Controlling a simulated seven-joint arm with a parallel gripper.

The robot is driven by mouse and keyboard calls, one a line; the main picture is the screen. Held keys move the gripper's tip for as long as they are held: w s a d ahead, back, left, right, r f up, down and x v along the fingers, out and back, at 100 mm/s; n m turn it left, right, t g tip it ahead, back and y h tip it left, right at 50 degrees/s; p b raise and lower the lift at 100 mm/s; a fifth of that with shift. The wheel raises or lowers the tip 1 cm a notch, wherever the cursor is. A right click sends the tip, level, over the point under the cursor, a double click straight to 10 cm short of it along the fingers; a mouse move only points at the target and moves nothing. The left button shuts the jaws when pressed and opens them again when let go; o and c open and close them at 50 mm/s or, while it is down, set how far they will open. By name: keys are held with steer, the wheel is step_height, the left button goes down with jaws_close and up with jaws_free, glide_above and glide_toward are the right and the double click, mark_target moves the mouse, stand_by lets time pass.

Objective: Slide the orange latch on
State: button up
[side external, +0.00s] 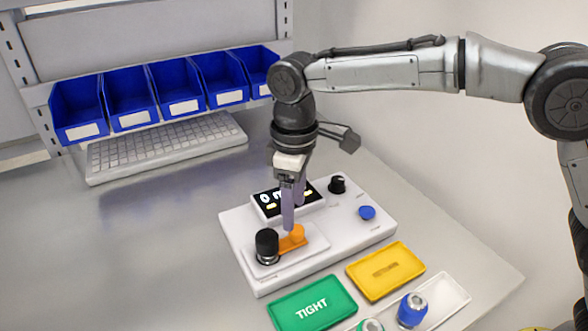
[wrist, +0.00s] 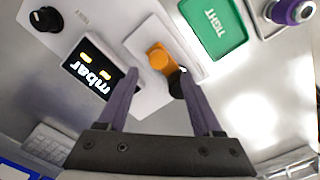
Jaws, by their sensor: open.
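The orange latch (side external: 292,240) sits on a raised plate of the white device (side external: 335,246), beside a black knob (side external: 266,243). My gripper (side external: 293,215) points down just above and behind the latch. Its purple fingers are apart and empty in the wrist view (wrist: 158,86), one on either side of the latch in the picture. I cannot tell whether a finger touches the latch.
The device has a display (side external: 285,198), a black dial (side external: 337,184) and a blue button (side external: 367,212). A keyboard (side external: 165,147) and blue bins (side external: 152,93) are at the back.

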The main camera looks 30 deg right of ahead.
step_height(320, 180, up, 8)
steer(key=shift+r, duration=0.25)
stand_by(0.4)
